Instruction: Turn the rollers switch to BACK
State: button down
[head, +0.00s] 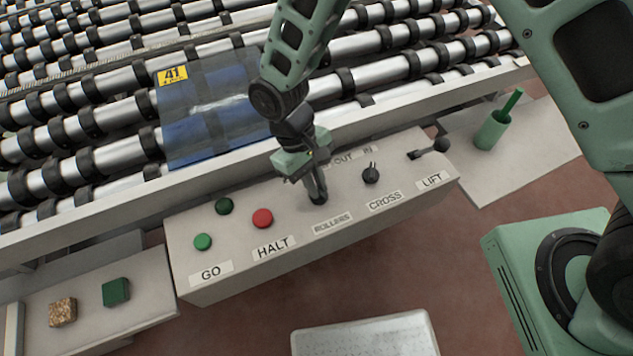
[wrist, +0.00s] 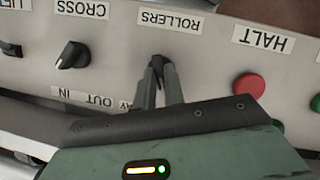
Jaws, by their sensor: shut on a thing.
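The grey control panel (head: 230,275) stands in front of the roller bed. My gripper (head: 317,197) points down onto it above the ROLLERS label (head: 332,223). In the wrist view, which is upside down, my gripper (wrist: 160,78) is shut on the dark rollers switch (wrist: 158,68), with a finger on each side. The knob is mostly hidden, so its pointing direction cannot be read. Its position labels are largely covered by my gripper; only a scrap ending in "AY" (wrist: 126,104) shows. No BACK label is visible.
The CROSS knob (head: 371,174) and LIFT lever (head: 432,149) are to the right. The red HALT button (head: 262,218) and green GO button (head: 203,242) are to the left.

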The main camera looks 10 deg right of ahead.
jog(key=shift+a+n+t+h, duration=0.15)
jog(key=shift+n+t+h, duration=0.2)
jog(key=shift+n, duration=0.85)
jog(key=shift+b, duration=0.3)
jog(key=c, duration=1.5)
grip_release()
jog(key=shift+r, duration=0.1)
jog(key=b+v, duration=0.3)
jog(key=v, duration=1.4)
jog(key=shift+s+r+b, duration=0.1)
jog(key=shift+r+b, duration=0.05)
jog(key=shift+b, duration=0.2)
